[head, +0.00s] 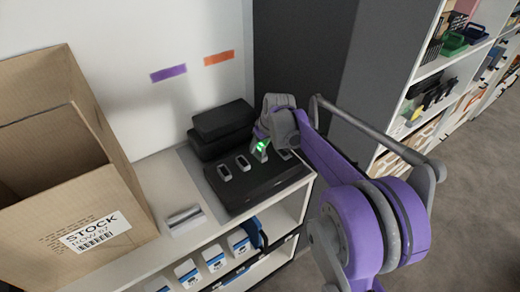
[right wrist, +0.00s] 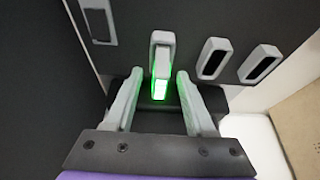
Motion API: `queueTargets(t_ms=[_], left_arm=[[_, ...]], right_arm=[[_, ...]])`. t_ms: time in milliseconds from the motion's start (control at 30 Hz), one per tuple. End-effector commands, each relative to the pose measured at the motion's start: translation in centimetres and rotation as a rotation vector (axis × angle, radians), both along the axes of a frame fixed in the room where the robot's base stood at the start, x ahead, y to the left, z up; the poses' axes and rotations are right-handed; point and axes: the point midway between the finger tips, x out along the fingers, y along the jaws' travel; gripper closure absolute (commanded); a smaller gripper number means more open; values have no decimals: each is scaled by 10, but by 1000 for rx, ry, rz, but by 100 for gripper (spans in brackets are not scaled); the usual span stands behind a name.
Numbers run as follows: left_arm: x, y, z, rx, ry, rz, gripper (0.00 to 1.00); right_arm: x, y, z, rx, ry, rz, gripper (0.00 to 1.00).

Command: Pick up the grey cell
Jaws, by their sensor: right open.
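A grey cell (right wrist: 162,47) stands in the black dock (right wrist: 232,22), with a bright green glow at its near end. In the head view the green-lit cell (head: 262,146) is partly hidden by my right gripper (head: 264,134). In the right wrist view my right gripper (right wrist: 156,84) is open, one finger on each side of the green glow. Gaps show between the fingers and the cell, so it is not gripped. My left gripper is not in view.
Other grey-rimmed pieces with dark middles (right wrist: 214,58) sit beside the cell. Black cases (head: 222,120) are stacked behind the dock. A large open carton (head: 100,205) stands at left on the white shelf top. Stocked shelves (head: 440,75) stand at right.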

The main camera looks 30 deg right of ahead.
Motion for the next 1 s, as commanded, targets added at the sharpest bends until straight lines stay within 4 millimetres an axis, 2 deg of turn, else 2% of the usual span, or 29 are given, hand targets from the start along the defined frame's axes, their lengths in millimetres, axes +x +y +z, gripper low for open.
queueTargets(t_ms=[167,400,500,1000], left_arm=[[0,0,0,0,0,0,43],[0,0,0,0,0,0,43],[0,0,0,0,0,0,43],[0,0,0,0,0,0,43]], right_arm=[[0,0,0,0,0,0,45],[0,0,0,0,0,0,86],[0,0,0,0,0,0,100],[0,0,0,0,0,0,100]])
